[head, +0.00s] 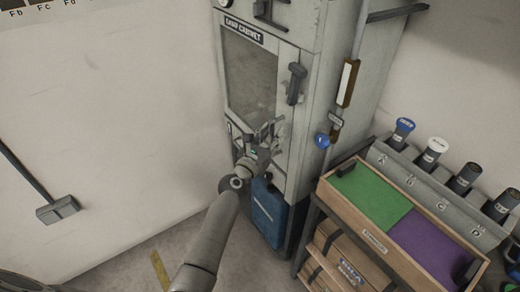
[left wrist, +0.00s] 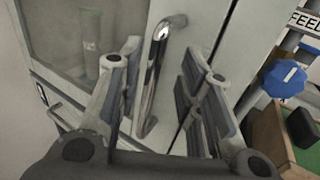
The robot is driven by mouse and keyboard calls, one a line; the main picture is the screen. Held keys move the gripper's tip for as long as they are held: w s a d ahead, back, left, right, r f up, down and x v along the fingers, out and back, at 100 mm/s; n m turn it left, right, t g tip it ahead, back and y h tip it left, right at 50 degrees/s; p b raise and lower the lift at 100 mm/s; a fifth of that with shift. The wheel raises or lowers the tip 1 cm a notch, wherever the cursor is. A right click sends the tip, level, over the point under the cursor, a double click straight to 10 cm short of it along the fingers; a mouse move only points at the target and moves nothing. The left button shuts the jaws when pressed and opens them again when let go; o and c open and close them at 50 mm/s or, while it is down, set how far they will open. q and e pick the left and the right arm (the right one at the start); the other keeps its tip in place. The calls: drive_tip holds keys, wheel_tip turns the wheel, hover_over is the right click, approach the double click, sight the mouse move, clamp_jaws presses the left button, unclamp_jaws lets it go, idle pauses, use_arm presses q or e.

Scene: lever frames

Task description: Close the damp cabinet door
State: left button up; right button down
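The damp cabinet (head: 309,110) is a tall grey cabinet with a name plate at its top. Its door (head: 231,52) has a large window (head: 250,78) and looks shut or nearly so; I cannot tell whether a small gap is left. A dark lever latch (head: 296,84) sits at the right of the window. My left gripper (head: 268,135) is at the door's lower right part. In the left wrist view, my left gripper (left wrist: 163,88) is open, its fingers on either side of a chrome bar handle (left wrist: 153,70), apart from it. My right gripper is out of view.
To the right are a pipe with a blue knob (head: 322,141), a wooden tray (head: 335,203) with green and purple panels, and a rack of labelled canisters (head: 437,190).

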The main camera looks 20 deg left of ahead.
use_arm(q)
drive_tip(key=s+a, duration=0.1)
drive_tip(key=s, duration=0.8)
drive_tip(key=shift+a, duration=0.35)
drive_tip(key=s+d+f+m+g, duration=0.1)
drive_tip(key=s+f+m+g, duration=0.35)
drive_tip(key=f, duration=0.75)
drive_tip(key=s+d+f+m+g, duration=0.1)
drive_tip(key=s+f+m, duration=0.55)
drive_tip(key=f, duration=0.45)
drive_tip(key=s+d+f+m+g, duration=0.1)
drive_tip(key=s+f+m+g, duration=0.35)
drive_tip(key=f, duration=0.75)
drive_tip(key=s+a+f+m+g+y, duration=0.1)
drive_tip(key=s+f+m, duration=0.5)
drive_tip(key=s, duration=0.6)
drive_tip(key=s+a+f+m+g+y, duration=0.1)
drive_tip(key=s+a+f+m+g, duration=0.2)
drive_tip(key=s, duration=0.9)
drive_tip(key=s+a+f+m+g+y, duration=0.1)
drive_tip(key=s+a+f+m, duration=0.3)
drive_tip(key=s+f+m, duration=0.5)
drive_tip(key=s+m+g, duration=0.1)
drive_tip(key=s+m, duration=0.2)
drive_tip(key=shift+s+f+g, duration=0.3)
drive_tip(key=shift+s+g, duration=0.1)
